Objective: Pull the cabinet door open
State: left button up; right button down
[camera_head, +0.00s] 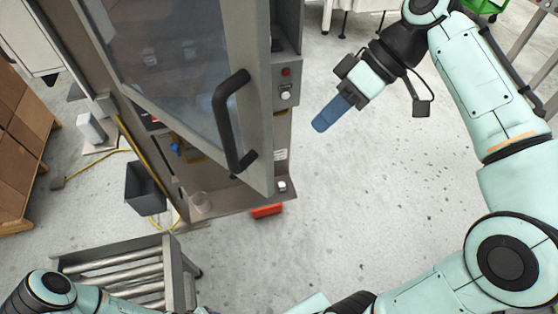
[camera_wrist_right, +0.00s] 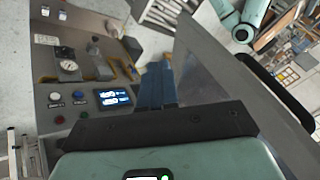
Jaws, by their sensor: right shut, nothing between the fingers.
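The cabinet door (camera_head: 255,110) is grey-framed with a large window and a black bar handle (camera_head: 222,120). It seems to stand ajar, with part of the cabinet interior showing below its lower edge. My right gripper (camera_head: 322,122) is to the right of the door and handle, clear of both. Its blue fingers are shut and empty. In the right wrist view the shut fingers (camera_wrist_right: 158,82) point between a control panel and the door (camera_wrist_right: 225,85), with the black handle (camera_wrist_right: 278,92) on the door's far right side. My left gripper is outside the view.
The control panel (camera_wrist_right: 90,105) has lit displays, a gauge and buttons. A roller conveyor (camera_head: 120,270) stands at lower left, near a dark bin (camera_head: 145,188). A red object (camera_head: 267,211) lies at the cabinet's base. Floor to the right of the cabinet is open.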

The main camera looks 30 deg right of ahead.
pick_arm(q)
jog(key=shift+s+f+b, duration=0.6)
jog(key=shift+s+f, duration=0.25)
pick_arm(e)
jog(key=a+f, duration=0.8)
jog(key=a, duration=0.1)
jog(key=shift+a, duration=0.2)
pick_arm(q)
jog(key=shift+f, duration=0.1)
